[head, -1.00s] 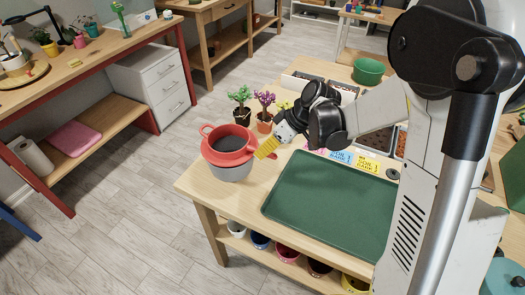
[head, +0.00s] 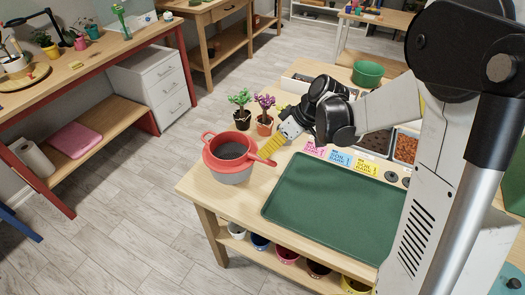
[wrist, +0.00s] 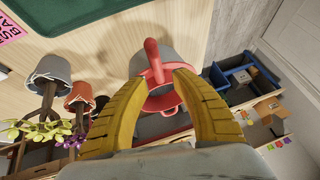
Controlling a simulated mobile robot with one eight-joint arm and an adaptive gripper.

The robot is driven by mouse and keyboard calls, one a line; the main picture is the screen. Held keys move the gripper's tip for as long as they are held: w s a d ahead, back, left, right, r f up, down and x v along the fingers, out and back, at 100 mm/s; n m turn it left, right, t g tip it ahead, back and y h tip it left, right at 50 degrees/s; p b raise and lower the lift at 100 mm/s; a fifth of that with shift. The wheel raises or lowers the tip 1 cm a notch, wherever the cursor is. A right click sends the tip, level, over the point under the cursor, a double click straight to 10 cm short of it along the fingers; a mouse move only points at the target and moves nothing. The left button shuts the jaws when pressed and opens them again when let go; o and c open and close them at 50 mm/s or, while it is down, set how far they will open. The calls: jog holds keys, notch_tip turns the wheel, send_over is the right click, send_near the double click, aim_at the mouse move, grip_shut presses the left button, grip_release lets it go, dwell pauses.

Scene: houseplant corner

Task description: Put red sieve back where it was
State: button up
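The red sieve (head: 211,160) sits over the mouth of a grey pot (head: 233,177) at the near left corner of the table. Its handle (head: 262,161) points right, towards my gripper, and a small loop shows on its left side. My gripper (head: 267,153) is at the handle. In the wrist view the yellow fingertips (wrist: 161,76) stand apart on either side of the red sieve (wrist: 156,102), with a gap between them wider than the handle. The grey pot (wrist: 178,58) shows behind it there. The sieve's interior looks dark grey; its underside is hidden in the pot.
Two small potted plants, a green one (head: 241,98) and a purple one (head: 264,104), stand behind the sieve. A green tray (head: 330,205) covers the table's middle. Seed cards (head: 340,158) and soil bins (head: 405,147) lie beyond it. Floor is free left of the table.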

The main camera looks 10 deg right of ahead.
jog(key=p+v, duration=0.2)
jog(key=v, duration=0.7)
jog(key=s+d+r+m+t+h, duration=0.1)
jog(key=s+r+m+t+h, duration=0.1)
jog(key=s, duration=0.6)
jog(key=s+d+r+m+t+h, duration=0.1)
jog(key=s+r+m+t+h, duration=0.1)
jog(key=s+r+m+h, duration=0.2)
jog(key=s+m, duration=0.3)
jog(key=s, duration=0.2)
jog(key=shift+s+r+m+t, duration=0.25)
jog(key=shift+r+m+t, duration=0.05)
jog(key=shift+f+b, duration=0.65)
jog(key=shift+f, duration=0.15)
